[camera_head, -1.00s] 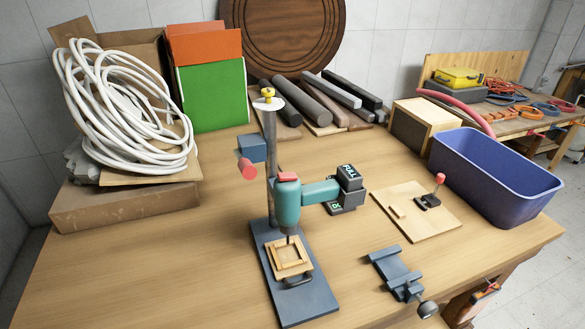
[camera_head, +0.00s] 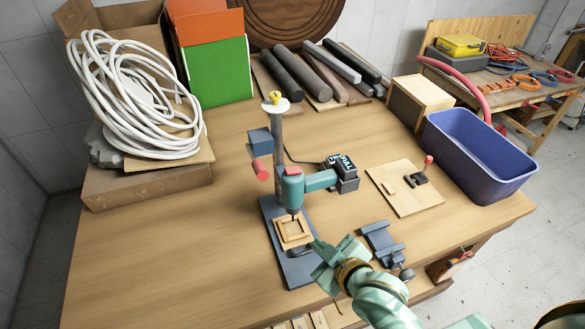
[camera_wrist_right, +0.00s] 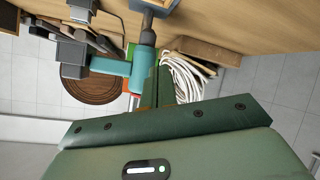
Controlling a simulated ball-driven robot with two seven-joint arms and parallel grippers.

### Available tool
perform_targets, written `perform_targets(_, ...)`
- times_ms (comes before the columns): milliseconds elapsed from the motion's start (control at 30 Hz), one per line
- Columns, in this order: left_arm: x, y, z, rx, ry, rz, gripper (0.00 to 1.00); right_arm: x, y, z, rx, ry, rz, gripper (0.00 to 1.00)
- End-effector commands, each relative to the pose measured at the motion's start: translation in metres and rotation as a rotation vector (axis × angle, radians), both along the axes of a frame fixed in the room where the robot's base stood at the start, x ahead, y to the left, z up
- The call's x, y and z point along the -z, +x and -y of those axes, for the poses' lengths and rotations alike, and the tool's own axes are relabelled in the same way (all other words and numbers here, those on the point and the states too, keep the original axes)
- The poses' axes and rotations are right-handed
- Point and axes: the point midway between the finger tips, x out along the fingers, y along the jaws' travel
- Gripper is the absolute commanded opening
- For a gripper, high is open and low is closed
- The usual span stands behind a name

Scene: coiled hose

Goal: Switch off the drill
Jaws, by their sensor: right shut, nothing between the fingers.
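The teal drill (camera_head: 292,188) stands upright in a drill press stand, its bit pointing down over a small wooden frame (camera_head: 293,233) on the grey base plate (camera_head: 297,268). Its dark battery pack (camera_head: 344,174) sticks out to the right, with lit marks on it. In the right wrist view the drill (camera_wrist_right: 143,70) shows upside down. My right gripper (camera_head: 322,254) is shut and empty. It is just right of the base plate and in front of the drill, apart from the drill body. My left gripper is not in view.
A grey vise (camera_head: 380,243) lies right of my right gripper. A board with a toggle clamp (camera_head: 405,187) and a blue bin (camera_head: 478,158) are further right. A coiled white hose (camera_head: 135,100) sits back left. The table's left front (camera_head: 160,265) is clear.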

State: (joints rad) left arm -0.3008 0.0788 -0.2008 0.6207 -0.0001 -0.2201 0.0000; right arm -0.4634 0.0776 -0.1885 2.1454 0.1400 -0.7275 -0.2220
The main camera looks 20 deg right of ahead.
Motion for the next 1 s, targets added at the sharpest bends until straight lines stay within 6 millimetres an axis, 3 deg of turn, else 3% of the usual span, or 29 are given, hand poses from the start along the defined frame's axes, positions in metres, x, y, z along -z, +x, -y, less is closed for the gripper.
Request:
perform_targets(100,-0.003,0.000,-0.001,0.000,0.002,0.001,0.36,-0.029,0.025,-0.030,-0.023,0.196,0.196,0.00)
perform_targets(200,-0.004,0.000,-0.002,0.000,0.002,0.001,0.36,-0.049,0.040,-0.043,-0.001,0.356,0.356,0.00)
perform_targets(400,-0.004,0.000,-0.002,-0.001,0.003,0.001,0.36,-0.073,0.055,-0.037,0.120,0.602,0.609,0.00)
perform_targets(700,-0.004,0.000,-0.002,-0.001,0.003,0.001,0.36,-0.079,0.057,-0.017,0.258,0.739,0.767,0.00)
perform_targets(1000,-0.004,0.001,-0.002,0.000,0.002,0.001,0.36,-0.079,0.056,-0.016,0.264,0.745,0.773,0.00)
